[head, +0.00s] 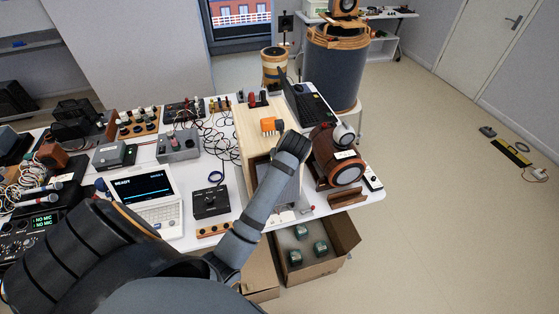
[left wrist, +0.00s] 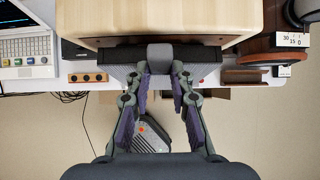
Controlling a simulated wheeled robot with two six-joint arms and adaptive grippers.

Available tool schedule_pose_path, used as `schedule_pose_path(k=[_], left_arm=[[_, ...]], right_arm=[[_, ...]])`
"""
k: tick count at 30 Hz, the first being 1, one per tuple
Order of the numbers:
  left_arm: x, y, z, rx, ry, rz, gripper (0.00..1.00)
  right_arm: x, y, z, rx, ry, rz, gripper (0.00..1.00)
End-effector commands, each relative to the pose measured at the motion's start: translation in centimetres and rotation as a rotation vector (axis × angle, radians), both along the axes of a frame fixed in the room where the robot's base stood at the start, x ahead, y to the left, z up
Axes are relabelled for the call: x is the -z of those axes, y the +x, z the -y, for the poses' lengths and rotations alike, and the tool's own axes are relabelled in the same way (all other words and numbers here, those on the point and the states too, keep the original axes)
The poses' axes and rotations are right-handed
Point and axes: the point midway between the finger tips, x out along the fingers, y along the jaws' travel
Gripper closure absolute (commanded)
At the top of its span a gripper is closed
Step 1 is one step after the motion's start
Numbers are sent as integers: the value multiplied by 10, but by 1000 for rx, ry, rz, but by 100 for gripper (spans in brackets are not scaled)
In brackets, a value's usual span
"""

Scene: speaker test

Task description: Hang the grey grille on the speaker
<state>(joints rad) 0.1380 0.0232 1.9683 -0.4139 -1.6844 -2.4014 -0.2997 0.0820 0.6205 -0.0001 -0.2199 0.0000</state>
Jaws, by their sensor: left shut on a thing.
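The speaker is a pale wooden cabinet (head: 245,140) near the table's front edge. Its top (left wrist: 160,20) fills the upper middle of the left wrist view. The grey grille (left wrist: 120,76) is a dark flat panel seen almost edge-on, along the cabinet's front edge. My left gripper (left wrist: 161,66) is shut on the grey tab (left wrist: 160,55) at the grille's middle. I cannot tell whether the grille touches the cabinet or hangs on it. In the head view my arm hides the gripper and much of the cabinet's front. My right gripper is not in view.
A round-fronted wooden device (head: 335,160) stands close on the right. A laptop (head: 150,195) and a black box (head: 210,202) are on the left. An open cardboard box (head: 335,243) is below the table edge.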

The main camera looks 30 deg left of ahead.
Motion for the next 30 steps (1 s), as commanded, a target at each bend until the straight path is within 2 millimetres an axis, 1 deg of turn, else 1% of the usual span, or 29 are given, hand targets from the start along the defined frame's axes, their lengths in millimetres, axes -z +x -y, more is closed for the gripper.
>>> schedule_pose_path(k=[2, 9, 15, 30], left_arm=[[3, -1, 3, -1, 24, 26, 100], [6, -5, 6, -3, 114, 102, 100], [4, -6, 7, -4, 164, 146, 100], [3, -5, 7, -4, 169, 149, 100]], right_arm=[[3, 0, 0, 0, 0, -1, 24], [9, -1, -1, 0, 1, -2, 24], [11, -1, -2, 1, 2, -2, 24], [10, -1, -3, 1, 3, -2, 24]])
